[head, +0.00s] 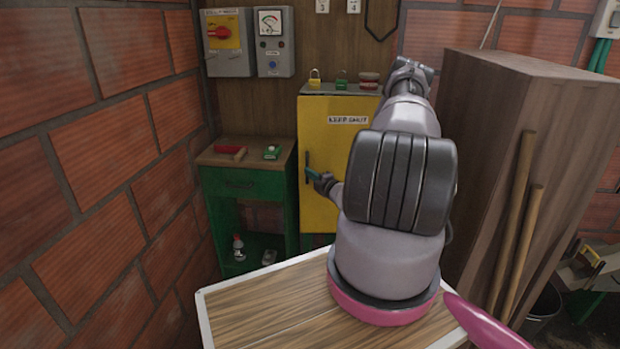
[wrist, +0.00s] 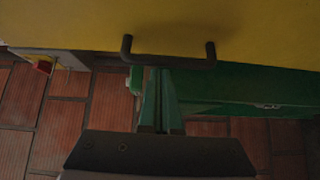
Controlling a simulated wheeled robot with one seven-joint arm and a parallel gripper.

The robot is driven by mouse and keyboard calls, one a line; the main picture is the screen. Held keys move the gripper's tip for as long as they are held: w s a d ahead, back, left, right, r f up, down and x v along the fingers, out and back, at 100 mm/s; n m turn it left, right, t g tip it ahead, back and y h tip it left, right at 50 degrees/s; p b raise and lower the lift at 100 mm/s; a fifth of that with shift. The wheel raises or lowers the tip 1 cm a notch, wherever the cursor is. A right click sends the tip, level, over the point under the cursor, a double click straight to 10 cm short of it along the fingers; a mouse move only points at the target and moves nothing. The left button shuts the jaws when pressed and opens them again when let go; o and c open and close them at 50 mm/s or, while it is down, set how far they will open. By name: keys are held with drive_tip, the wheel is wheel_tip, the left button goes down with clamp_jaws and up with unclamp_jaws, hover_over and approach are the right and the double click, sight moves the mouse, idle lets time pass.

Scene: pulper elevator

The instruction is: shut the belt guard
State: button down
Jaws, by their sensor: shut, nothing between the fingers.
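The belt guard (head: 330,140) is a yellow panel labelled "KEEP SHUT" on the cabinet at the back; it looks roughly flush, but my arm hides its right part. The guard fills the top of the wrist view (wrist: 230,28). Its dark bar handle (head: 308,160) is near the left edge, and the handle also shows in the wrist view (wrist: 168,61). My gripper (head: 311,173) is shut and empty, its teal fingers at the handle. In the wrist view the fingertips (wrist: 158,74) reach the handle's bar; whether they touch it I cannot tell.
Padlocks sit on top of the cabinet. A tall wooden cabinet (head: 535,130) stands close on the right, a brick wall on the left.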

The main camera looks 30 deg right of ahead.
sight(303, 164)
drive_tip(key=shift+w, duration=0.1)
drive_tip(key=w, duration=0.1)
drive_tip(key=w+d, duration=0.1)
drive_tip(key=w, duration=0.3)
drive_tip(key=shift+d, duration=0.25)
